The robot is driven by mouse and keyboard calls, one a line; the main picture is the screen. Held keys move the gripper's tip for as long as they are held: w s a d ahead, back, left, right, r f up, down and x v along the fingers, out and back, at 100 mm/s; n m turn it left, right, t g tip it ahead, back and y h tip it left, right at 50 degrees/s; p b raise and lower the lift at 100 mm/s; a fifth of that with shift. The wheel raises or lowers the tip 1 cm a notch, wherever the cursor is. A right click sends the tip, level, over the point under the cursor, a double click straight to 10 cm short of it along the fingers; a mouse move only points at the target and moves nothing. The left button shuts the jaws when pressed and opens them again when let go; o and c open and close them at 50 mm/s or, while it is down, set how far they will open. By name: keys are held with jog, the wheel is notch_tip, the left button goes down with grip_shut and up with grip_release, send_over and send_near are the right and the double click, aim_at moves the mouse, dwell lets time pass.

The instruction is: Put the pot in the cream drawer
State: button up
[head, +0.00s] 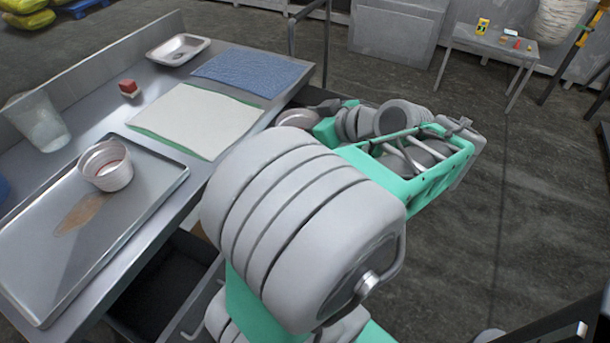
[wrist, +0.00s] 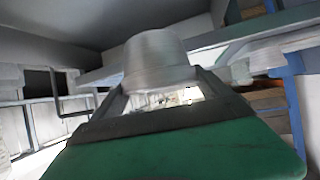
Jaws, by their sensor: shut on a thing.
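My gripper (wrist: 160,90) is shut on a pale grey, round-walled pot (wrist: 155,52), which shows between the two dark fingers in the wrist view. In the head view a pale pinkish round rim, likely this pot (head: 296,117), shows past the table's right edge, beside my wrist. My arm hides much of the gripper there. An open drawer with a dark inside (head: 160,298) shows below the table at the lower left. My arm covers part of it, and I cannot tell whether it is the cream drawer.
The metal table bears a tray (head: 40,268) with a pinkish-white cup (head: 106,168) and a brown stain.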

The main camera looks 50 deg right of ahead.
jog(key=shift+s+d+f, duration=0.2)
jog(key=shift+d+f, duration=0.05)
jog(key=shift+f, duration=0.05)
jog(key=w+d+f, duration=0.1)
jog(key=w+d, duration=0.1)
jog(key=w+d+f, duration=0.1)
jog(key=w, duration=0.1)
jog(key=w+d+f, duration=0.1)
jog(key=w+d, duration=0.1)
jog(key=shift+w+d+f, duration=0.2)
jog(key=shift+d+f, duration=0.15)
jog(key=w+d+f, duration=0.2)
jog(key=f, duration=0.1)
jog(key=w+d+f, duration=0.1)
jog(key=f, duration=0.1)
jog(key=shift+w+d+f, duration=0.15)
jog(key=shift+f, duration=0.05)
notch_tip(320, 180, down, 3)
jog(key=shift+w+d+f+b, duration=0.15)
jog(key=shift+f+b, duration=0.05)
jog(key=shift+b, duration=0.1)
jog(key=shift+f, duration=0.1)
